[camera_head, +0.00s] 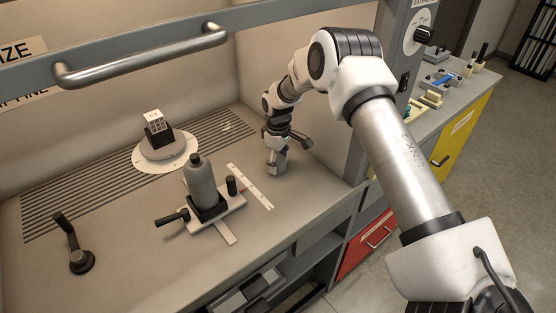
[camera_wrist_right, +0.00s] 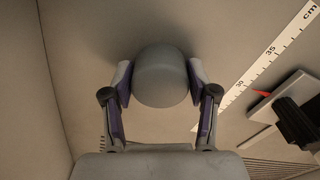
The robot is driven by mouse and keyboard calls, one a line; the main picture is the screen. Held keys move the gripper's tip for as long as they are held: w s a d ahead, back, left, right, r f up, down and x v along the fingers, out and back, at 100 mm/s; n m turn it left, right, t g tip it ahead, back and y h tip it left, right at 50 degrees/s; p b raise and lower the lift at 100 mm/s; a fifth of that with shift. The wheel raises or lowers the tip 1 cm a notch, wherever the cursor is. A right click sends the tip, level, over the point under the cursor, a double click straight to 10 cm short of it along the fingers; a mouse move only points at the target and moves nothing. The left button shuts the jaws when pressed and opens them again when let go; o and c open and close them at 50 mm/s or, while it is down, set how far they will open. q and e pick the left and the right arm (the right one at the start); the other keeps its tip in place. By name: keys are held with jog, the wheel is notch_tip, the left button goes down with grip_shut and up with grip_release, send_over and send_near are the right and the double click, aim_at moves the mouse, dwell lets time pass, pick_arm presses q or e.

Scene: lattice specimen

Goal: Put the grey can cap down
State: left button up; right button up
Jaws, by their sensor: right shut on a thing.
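The grey can cap (camera_wrist_right: 160,77) shows in the right wrist view as a round grey shape between the two fingers. My right gripper (camera_wrist_right: 160,85) is shut on it, one finger on each side. In the head view my right gripper (camera_head: 277,158) points down at the hood's work surface (camera_head: 300,218), right of the white ruler. The cap (camera_head: 276,169) is low there, at or just above the surface; I cannot tell if it touches. A grey can (camera_head: 201,182) stands upright in a black holder on a white slide. My left gripper is not in view.
A white ruler (camera_head: 250,187) lies between the can and my right gripper. A white lattice cube (camera_head: 154,122) sits on a black block on a round plate (camera_head: 179,158). A black lever (camera_head: 72,246) stands at left. The surface in front of the gripper is clear.

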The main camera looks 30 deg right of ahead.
aim_at(278, 159)
jog(key=o, duration=0.7)
jog(key=shift+s, duration=0.1)
jog(key=shift+o, duration=0.2)
notch_tip(278, 159, up, 7)
jog(key=shift+f+b, duration=0.15)
jog(key=shift+b, duration=0.65)
jog(key=shift+r, duration=0.5)
